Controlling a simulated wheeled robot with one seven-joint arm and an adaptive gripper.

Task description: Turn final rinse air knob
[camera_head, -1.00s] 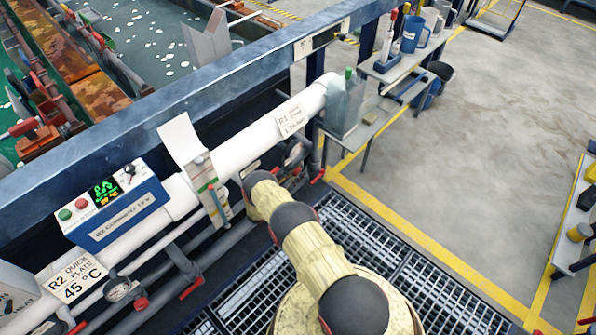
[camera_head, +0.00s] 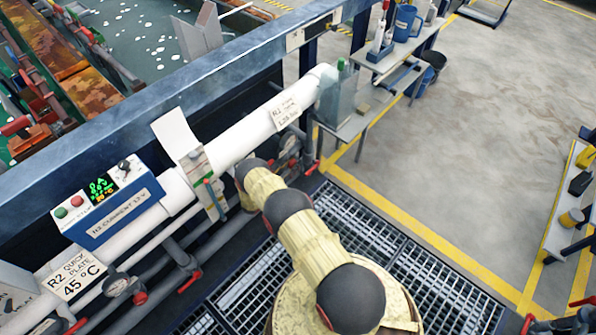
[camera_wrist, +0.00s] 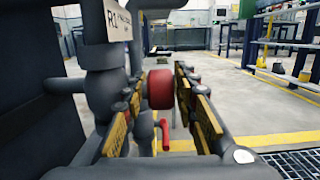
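In the wrist view, a round red knob (camera_wrist: 160,90) sits ahead between the two fingers of my gripper (camera_wrist: 161,82). The fingers have yellow-and-black pads and are spread, one on each side of the knob. A narrow gap seems to show on both sides, and I cannot tell whether either finger touches it. Below the knob is a red lever handle (camera_wrist: 163,133). In the head view my arm reaches toward the pipework under the white pipe (camera_head: 240,137). My gripper and the knob are hidden or too small to make out there.
Grey pipework (camera_wrist: 104,90) with an R1 tag (camera_wrist: 118,20) stands close on the left in the wrist view. A control box (camera_head: 115,210) and R2 sign (camera_head: 72,276) are at the left in the head view. A small table (camera_head: 352,125) stands beyond the pipe. Open floor (camera_head: 470,150) lies right.

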